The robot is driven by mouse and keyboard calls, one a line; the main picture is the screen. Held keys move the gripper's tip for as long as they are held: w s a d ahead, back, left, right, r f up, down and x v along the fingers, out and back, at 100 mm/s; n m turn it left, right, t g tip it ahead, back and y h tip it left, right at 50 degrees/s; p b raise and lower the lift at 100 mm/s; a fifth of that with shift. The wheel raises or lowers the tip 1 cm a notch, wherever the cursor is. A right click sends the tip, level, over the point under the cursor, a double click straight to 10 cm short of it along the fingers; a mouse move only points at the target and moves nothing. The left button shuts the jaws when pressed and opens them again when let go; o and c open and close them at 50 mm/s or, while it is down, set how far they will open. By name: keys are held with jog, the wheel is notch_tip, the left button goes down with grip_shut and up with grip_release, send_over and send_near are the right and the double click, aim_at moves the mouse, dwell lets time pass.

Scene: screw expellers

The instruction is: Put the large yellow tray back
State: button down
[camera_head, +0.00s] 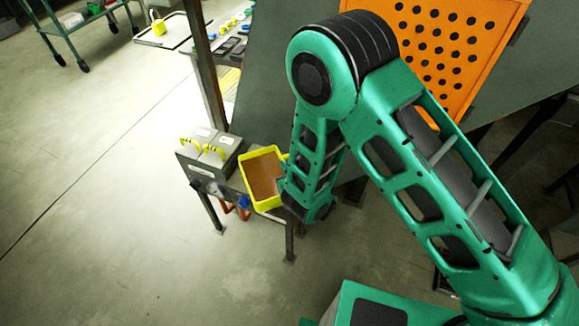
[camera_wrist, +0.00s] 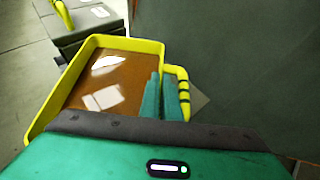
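The large yellow tray (camera_head: 249,176) has a yellow rim and holds brown, shiny liquid. It is beside the grey boxes at the low stand and looks roughly level. In the wrist view the tray (camera_wrist: 72,68) fills the left half, with a yellow, black-striped handle (camera_wrist: 184,92) on its right side. My gripper (camera_wrist: 163,95) has its two teal fingers close together at the tray's right side, right beside the handle. Whether they clasp the handle or the wall is hidden. In the head view my gripper (camera_head: 281,184) is at the tray's right edge, partly hidden by my arm.
Two grey boxes with yellow-black handles (camera_head: 214,149) stand left of the tray on a dark-legged stand. A dark sloping panel (camera_head: 262,90) rises behind, with a perforated orange plate (camera_head: 440,45). A green cart (camera_head: 75,25) is at the far left; the left floor is clear.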

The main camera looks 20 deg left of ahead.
jog(key=c, duration=2)
grip_release()
jog(key=shift+s+r, duration=0.1)
jog(key=v, duration=1.1)
jog(key=shift+s+d+r, duration=0.2)
jog(key=shift+s, duration=0.05)
